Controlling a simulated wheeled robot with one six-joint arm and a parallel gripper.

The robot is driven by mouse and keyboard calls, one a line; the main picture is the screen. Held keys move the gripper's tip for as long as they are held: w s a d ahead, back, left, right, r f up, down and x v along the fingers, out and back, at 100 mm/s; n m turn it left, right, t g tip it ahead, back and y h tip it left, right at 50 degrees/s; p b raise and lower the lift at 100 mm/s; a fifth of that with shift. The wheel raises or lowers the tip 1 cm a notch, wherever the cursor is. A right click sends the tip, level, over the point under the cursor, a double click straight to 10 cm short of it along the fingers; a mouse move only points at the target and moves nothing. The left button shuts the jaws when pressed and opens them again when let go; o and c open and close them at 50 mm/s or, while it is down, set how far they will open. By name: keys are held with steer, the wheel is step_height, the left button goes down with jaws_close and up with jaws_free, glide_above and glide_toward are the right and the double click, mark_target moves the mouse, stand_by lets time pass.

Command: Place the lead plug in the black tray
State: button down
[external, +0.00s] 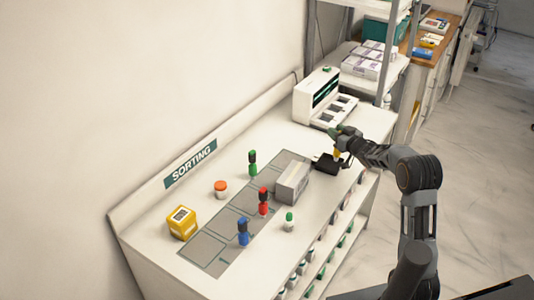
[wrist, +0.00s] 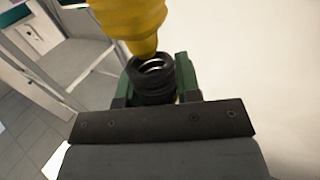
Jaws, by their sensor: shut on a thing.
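The lead plug has a yellow body and a black ribbed end. In the wrist view the yellow lead plug (wrist: 130,22) fills the top, and its black end sits between the green fingers of my gripper (wrist: 153,82). In the external view my gripper (external: 340,138) is shut on it, with a bit of yellow (external: 337,154) showing below the fingers. The black tray (external: 326,165) lies on the bench just below and beside the plug. The small picture does not show clearly whether they touch. The tray is not discernible in the wrist view.
Green (external: 252,163), red (external: 263,202) and blue (external: 242,232) plugs stand on the bench left of a grey box (external: 292,182). A white device (external: 317,95) stands behind the tray. A yellow box (external: 182,222), an orange-lidded jar (external: 220,189) and a green-capped bottle (external: 289,222) are farther off.

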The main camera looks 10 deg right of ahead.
steer(key=shift+w+f, duration=0.2)
steer(key=shift+f, duration=0.55)
steer(key=shift+w+f, duration=0.2)
steer(key=shift+f, duration=0.5)
steer(key=shift+w+f, duration=0.2)
steer(key=shift+f, duration=0.55)
steer(key=shift+f+b, duration=0.1)
steer(key=shift+b, duration=0.2)
steer(key=c, duration=0.8)
jaws_free()
